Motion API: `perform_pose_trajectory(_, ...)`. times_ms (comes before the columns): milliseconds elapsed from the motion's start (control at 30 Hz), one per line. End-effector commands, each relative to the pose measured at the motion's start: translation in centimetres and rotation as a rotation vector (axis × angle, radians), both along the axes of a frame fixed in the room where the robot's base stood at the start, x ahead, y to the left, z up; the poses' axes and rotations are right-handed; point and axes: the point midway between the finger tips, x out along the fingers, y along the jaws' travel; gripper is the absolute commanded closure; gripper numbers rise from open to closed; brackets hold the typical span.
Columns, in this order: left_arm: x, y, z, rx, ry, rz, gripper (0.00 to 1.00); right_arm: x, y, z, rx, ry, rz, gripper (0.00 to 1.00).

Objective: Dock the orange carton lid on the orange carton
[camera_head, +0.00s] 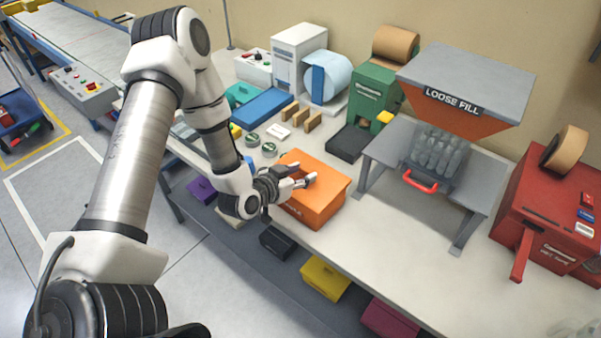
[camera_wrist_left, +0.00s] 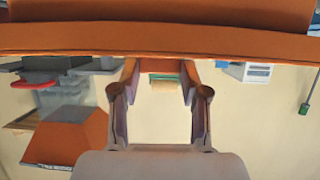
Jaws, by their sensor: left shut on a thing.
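The orange carton (camera_head: 309,214) stands near the front edge of the bench in the head view. The orange carton lid (camera_head: 325,168) lies over the carton's top, and I cannot tell whether a thin gap is left between them. My left gripper (camera_head: 304,174) reaches in from the left at the lid and is shut on it. In the left wrist view the gripper's two fingers (camera_wrist_left: 160,75) stand apart and reach an orange band, the lid's edge (camera_wrist_left: 160,40). The part between the fingertips is hidden. My right gripper is not in view.
A grey loose-fill hopper stand (camera_head: 470,85) and a red tape machine (camera_head: 550,205) stand to the right. A green dispenser (camera_head: 375,95) and small tins (camera_head: 268,149) are behind. Coloured bins, one yellow (camera_head: 325,278), sit below the bench.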

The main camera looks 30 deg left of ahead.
Motion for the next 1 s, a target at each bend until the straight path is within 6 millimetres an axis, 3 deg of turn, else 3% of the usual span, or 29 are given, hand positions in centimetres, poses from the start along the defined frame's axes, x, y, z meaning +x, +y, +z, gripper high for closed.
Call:
perform_pose_trajectory(167,0.0,0.0,-0.7,0.0,0.0,0.0,0.93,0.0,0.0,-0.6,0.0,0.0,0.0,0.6)
perform_pose_trajectory(200,0.0,0.0,-0.6,0.0,-0.001,0.0,0.48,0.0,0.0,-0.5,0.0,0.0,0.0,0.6)
perform_pose_trajectory(267,0.0,0.0,-0.5,0.0,0.0,0.0,0.3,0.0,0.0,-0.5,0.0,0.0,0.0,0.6)
perform_pose_trajectory(567,0.0,0.0,-0.4,0.0,0.0,0.0,0.3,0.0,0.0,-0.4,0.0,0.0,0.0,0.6)
perform_pose_trajectory(700,0.0,0.0,1.3,0.0,-0.001,0.0,0.3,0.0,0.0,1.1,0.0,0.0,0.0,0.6)
perform_pose_trajectory(833,-2.7,0.3,1.5,-0.01,-0.001,0.006,0.3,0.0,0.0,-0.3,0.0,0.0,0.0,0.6)
perform_pose_trajectory(1000,-6.4,0.8,3.3,-0.011,-0.001,0.009,0.3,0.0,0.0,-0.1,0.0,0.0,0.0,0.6)
